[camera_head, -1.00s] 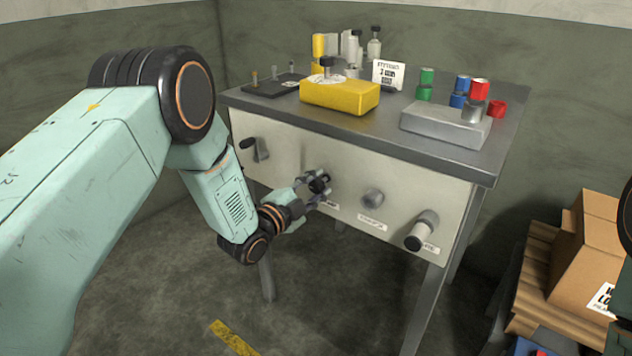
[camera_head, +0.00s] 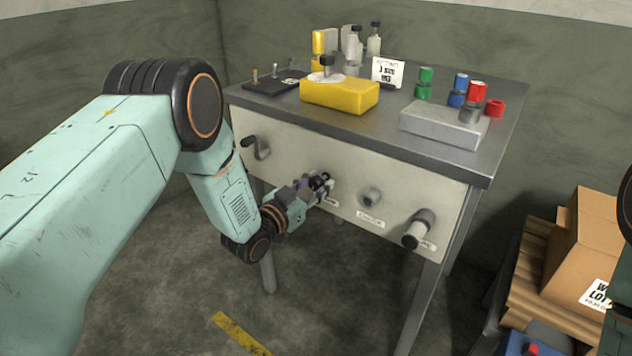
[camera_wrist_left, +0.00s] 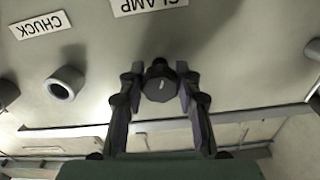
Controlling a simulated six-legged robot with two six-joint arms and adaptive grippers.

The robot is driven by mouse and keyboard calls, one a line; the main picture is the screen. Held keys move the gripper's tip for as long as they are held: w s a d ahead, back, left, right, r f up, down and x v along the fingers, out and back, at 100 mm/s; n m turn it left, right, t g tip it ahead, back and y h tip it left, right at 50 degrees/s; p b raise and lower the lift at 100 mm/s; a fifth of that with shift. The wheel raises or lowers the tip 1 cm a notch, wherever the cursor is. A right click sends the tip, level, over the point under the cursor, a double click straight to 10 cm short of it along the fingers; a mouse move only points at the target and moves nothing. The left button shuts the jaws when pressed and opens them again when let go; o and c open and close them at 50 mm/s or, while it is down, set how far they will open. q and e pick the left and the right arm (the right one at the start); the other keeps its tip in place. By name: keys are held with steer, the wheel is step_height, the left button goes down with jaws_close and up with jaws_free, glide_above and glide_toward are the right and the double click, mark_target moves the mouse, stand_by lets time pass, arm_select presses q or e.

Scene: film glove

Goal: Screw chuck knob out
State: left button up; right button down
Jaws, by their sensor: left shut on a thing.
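My left gripper (camera_head: 322,188) is at the pale front panel (camera_head: 345,160) of the metal bench. It is shut on a dark round knob (camera_head: 318,180). In the left wrist view, the fingers lie on both sides of this knob (camera_wrist_left: 160,86), above which is a label reading CLAMP (camera_wrist_left: 150,4). A grey round collar (camera_head: 371,196) sits on the panel to its right, and in the wrist view it (camera_wrist_left: 65,83) is beside a label reading CHUCK (camera_wrist_left: 41,25). My right gripper is not in view.
A yellow block (camera_head: 340,96), a grey block (camera_head: 444,125) and coloured caps stand on the bench top. A cardboard box (camera_head: 585,250) is at the right.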

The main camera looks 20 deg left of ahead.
arm_select(q)
steer(key=n, duration=0.3)
steer(key=shift+n+p, duration=0.3)
steer(key=shift+n, duration=0.1)
steer(key=n, duration=0.3)
steer(key=shift+r+n, duration=0.1)
steer(key=shift+n, duration=0.2)
steer(key=n+p, duration=0.1)
steer(key=n, duration=1.2)
steer(key=shift+d+r, duration=0.1)
steer(key=shift+r, duration=0.05)
steer(key=n, duration=0.7)
steer(key=shift+r, duration=0.1)
steer(key=shift+w+n, duration=0.1)
steer(key=shift+n, duration=0.2)
steer(key=o, duration=1.2)
